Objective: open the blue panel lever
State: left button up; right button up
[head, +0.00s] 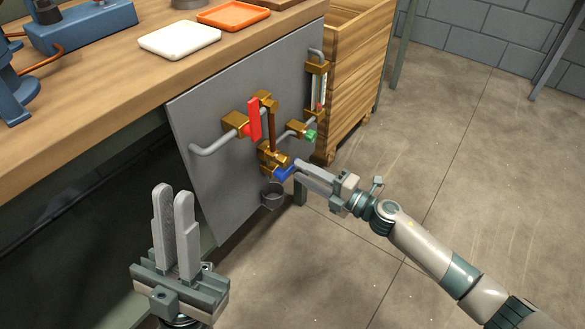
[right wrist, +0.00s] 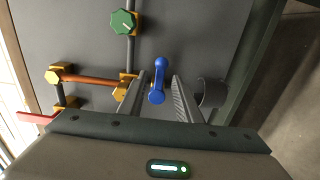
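The blue lever (head: 284,173) is at the lower part of the grey panel (head: 215,115), by a brass valve body (head: 270,156). In the right wrist view the blue lever (right wrist: 157,82) stands between the two fingers of my right gripper (right wrist: 161,92), with small gaps to both sides. My right gripper (head: 298,168) is open around the lever in the head view, its tips partly hiding it. My left gripper (head: 174,195) is empty with a narrow gap between its upright fingers, in front of the panel at lower left.
A red lever (head: 254,119), a green knob (head: 309,135) and brass-fitted pipes are close by on the panel. A dark cup-like holder (head: 271,197) sits just below the blue lever. The floor at right is clear.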

aim_at(294, 168)
jog(key=shift+x, duration=2.1)
grip_shut()
